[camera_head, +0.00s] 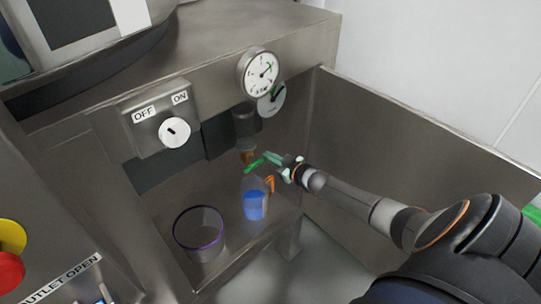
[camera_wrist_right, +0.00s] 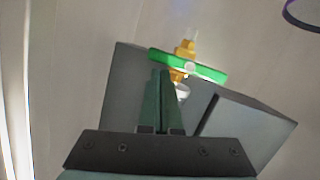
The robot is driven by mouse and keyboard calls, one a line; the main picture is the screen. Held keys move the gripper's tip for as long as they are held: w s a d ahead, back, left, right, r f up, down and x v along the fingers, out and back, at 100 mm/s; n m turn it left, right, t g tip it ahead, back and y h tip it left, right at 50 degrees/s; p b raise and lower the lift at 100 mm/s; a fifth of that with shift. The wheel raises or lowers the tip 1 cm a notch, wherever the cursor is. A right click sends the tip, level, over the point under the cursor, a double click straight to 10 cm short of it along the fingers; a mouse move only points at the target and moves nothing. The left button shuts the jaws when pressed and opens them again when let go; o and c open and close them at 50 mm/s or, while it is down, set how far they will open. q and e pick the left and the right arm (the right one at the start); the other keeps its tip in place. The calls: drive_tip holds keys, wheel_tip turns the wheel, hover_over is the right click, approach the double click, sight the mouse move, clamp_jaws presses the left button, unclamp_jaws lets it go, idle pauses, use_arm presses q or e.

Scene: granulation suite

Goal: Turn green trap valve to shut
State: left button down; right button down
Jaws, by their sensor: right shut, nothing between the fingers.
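The green trap valve handle (camera_head: 253,163) is a short bar on a brass valve body (camera_head: 247,156) under a dark cylindrical fitting. In the right wrist view the green handle (camera_wrist_right: 205,70) lies crosswise, slightly tilted, over the brass body (camera_wrist_right: 185,47). My right gripper (camera_head: 272,157) reaches in from the right, just beside the handle. In the wrist view its fingers (camera_wrist_right: 160,76) are together and empty, their tips at the handle's left part. I cannot tell whether they touch it. My left gripper is not in view.
A clear vessel with blue liquid (camera_head: 254,205) stands below the valve, with an orange part (camera_head: 269,183) beside it. A purple-rimmed clear container (camera_head: 199,250) stands left. A round gauge (camera_head: 258,73) and an OFF/ON switch (camera_head: 174,133) are above. A metal side panel (camera_head: 400,150) bounds the right.

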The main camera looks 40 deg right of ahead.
drive_tip(key=shift+r, duration=0.1)
drive_tip(key=s+r+p, duration=0.5)
drive_tip(key=s+r, duration=0.1)
drive_tip(key=s, duration=0.3)
drive_tip(key=shift+s+d+r+p, duration=0.15)
drive_tip(key=shift+s+d+p, duration=0.2)
drive_tip(key=shift+p, duration=0.05)
